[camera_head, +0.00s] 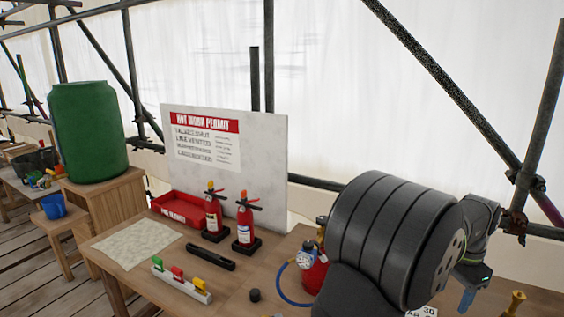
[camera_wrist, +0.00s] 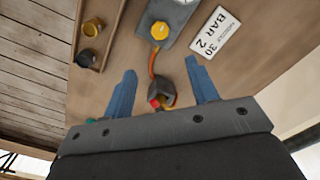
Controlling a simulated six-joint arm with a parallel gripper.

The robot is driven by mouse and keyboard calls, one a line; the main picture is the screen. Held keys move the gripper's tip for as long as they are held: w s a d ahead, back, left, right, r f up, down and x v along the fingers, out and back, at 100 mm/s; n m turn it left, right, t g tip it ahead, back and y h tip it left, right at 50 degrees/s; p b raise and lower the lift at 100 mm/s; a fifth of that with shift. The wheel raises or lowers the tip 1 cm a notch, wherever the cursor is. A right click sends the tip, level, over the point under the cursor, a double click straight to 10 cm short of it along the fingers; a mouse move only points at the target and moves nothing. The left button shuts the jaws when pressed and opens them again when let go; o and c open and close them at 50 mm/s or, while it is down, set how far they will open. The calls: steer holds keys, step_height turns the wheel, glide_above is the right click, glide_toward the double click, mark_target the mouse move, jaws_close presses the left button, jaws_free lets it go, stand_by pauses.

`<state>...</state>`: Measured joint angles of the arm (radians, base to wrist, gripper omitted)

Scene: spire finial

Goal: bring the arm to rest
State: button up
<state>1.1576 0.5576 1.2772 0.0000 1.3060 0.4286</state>
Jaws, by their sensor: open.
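My arm's dark, ribbed links fill the right of the head view. My gripper (camera_wrist: 160,90) shows in the wrist view with its two blue fingers apart and nothing between their tips; one blue finger also shows in the head view (camera_head: 467,299). Below and between the fingers, a dark fitting (camera_wrist: 164,97) with a red part sits at the end of an orange hose. I cannot tell how high the fingers are above it.
Under the gripper are a grey block with a yellow knob (camera_wrist: 160,31), a "BAR" label plate (camera_wrist: 215,32) and a tray with small caps (camera_wrist: 91,57). On the bench (camera_head: 225,281) stand two fire extinguishers (camera_head: 246,222), a red tray (camera_head: 178,207) and a coloured-clip rack (camera_head: 181,281).

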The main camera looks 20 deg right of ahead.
step_height(320, 180, down, 16)
steer(key=shift+r, duration=0.25)
steer(key=n, duration=0.6)
steer(key=shift+r+n, duration=0.15)
steer(key=shift+n, duration=0.15)
steer(key=n, duration=0.6)
steer(key=shift+r, duration=1.45)
